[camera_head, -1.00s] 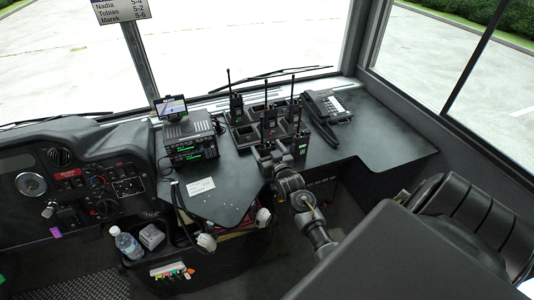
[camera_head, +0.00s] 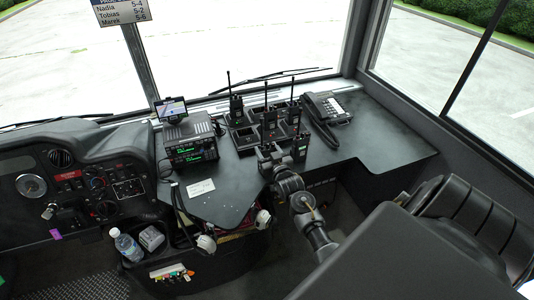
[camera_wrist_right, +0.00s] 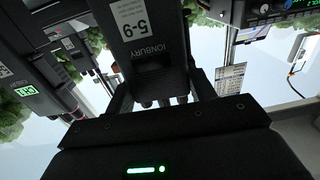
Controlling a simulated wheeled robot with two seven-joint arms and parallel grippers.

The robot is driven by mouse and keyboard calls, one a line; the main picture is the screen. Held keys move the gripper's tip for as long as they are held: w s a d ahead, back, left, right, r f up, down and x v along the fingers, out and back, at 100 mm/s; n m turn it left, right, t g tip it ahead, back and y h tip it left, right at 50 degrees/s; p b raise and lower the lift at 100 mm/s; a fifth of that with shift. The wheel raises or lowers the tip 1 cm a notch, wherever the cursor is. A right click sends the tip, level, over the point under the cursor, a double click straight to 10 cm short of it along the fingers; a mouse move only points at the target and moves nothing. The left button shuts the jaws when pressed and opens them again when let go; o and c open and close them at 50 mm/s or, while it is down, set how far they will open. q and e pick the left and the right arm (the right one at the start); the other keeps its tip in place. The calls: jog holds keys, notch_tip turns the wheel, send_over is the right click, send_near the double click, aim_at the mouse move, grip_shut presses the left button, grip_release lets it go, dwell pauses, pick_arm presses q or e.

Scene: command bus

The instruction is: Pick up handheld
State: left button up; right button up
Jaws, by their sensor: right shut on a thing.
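My right gripper (camera_head: 272,155) is at the front of the radio charger on the black console. In the right wrist view it is shut on a black handheld (camera_wrist_right: 150,40) with a white "5-9" label. The handheld's body fills the gap between the fingers. In the head view several black handhelds with antennas stand close together there, including one at the left (camera_head: 236,112) and one just beyond the gripper (camera_head: 268,125). I cannot tell clearly which of them is held, or whether it is clear of its slot. My left gripper is not in view.
A desk phone (camera_head: 328,106) stands right of the charger (camera_head: 244,138). A radio set (camera_head: 192,151) with a small screen (camera_head: 171,107) is at the left. A white card (camera_head: 201,187) lies in front. The right console is bare. A bottle (camera_head: 127,245) stands low left.

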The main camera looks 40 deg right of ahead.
jog(key=shift+r, duration=0.15)
jog(key=shift+r+b, duration=0.45)
jog(key=shift+r, duration=0.35)
jog(key=s+a+r+b, duration=0.2)
jog(key=s+r, duration=0.9)
jog(key=s, duration=0.2)
jog(key=shift+s+a+r+b, duration=0.15)
jog(key=shift+s+a+b, duration=0.2)
jog(key=shift+a, duration=0.05)
